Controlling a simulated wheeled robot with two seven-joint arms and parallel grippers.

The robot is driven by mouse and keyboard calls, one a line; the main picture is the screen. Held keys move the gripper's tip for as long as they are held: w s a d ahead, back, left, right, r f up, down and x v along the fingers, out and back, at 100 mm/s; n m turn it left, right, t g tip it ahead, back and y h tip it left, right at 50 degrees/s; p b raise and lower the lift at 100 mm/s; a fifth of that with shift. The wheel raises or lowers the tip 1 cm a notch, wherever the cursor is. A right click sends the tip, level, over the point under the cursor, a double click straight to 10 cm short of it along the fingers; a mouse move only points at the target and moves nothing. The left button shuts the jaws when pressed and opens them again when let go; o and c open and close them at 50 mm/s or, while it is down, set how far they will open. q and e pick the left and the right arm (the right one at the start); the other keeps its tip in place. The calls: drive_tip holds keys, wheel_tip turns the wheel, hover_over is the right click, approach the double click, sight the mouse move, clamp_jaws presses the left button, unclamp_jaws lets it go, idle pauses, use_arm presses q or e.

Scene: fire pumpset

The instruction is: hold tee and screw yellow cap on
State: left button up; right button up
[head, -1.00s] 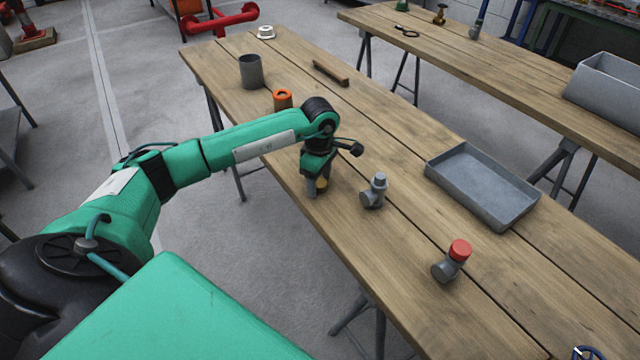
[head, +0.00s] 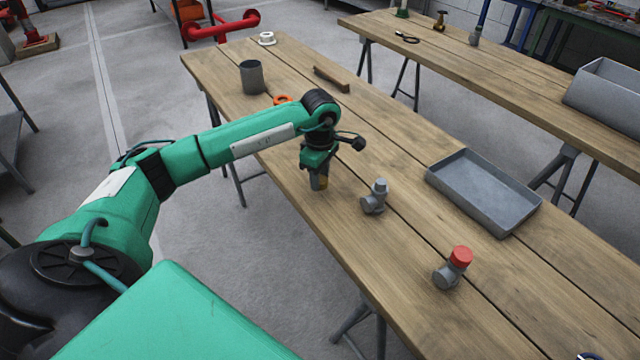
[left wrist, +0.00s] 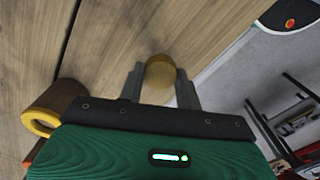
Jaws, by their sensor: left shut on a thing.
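A small yellow cap (left wrist: 160,76) sits between the fingers of my left gripper (left wrist: 159,88) in the left wrist view. In the head view my left gripper (head: 319,181) points down near the table's left edge, shut on the cap, which shows only partly between the fingers. A bare grey tee (head: 374,198) stands on the table just right of the gripper, apart from it. A second grey tee (head: 445,275) carries a red cap (head: 461,256) and stands nearer the front. My right gripper is not in view.
A grey tray (head: 480,195) lies right of the tees. A grey cup (head: 252,77), an orange-rimmed piece (head: 283,99) partly behind my arm, a brown bar (head: 331,79) and a white ring (head: 267,38) are farther back. The table between tees and tray is clear.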

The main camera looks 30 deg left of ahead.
sight(322, 180)
use_arm(q)
wheel_tip(322, 180, up, 17)
drive_tip(key=b, duration=0.1)
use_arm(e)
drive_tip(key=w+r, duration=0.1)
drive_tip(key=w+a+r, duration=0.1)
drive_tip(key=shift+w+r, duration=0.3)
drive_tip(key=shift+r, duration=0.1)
use_arm(q)
drive_tip(key=shift+f, duration=0.1)
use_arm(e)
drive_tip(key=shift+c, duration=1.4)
use_arm(q)
drive_tip(key=s+d+f+m, duration=0.1)
drive_tip(key=d+f+m, duration=0.3)
drive_tip(key=d+m, duration=0.1)
drive_tip(key=s+d+f+m, duration=0.1)
drive_tip(key=d+f+m, duration=0.4)
drive_tip(key=m, duration=0.2)
drive_tip(key=s+d+f+m, duration=0.1)
drive_tip(key=d+f+m, duration=0.3)
drive_tip(key=m, duration=0.3)
drive_tip(key=shift+s+d+f, duration=0.2)
drive_tip(key=shift+s+d, duration=0.2)
drive_tip(key=shift+d, duration=0.25)
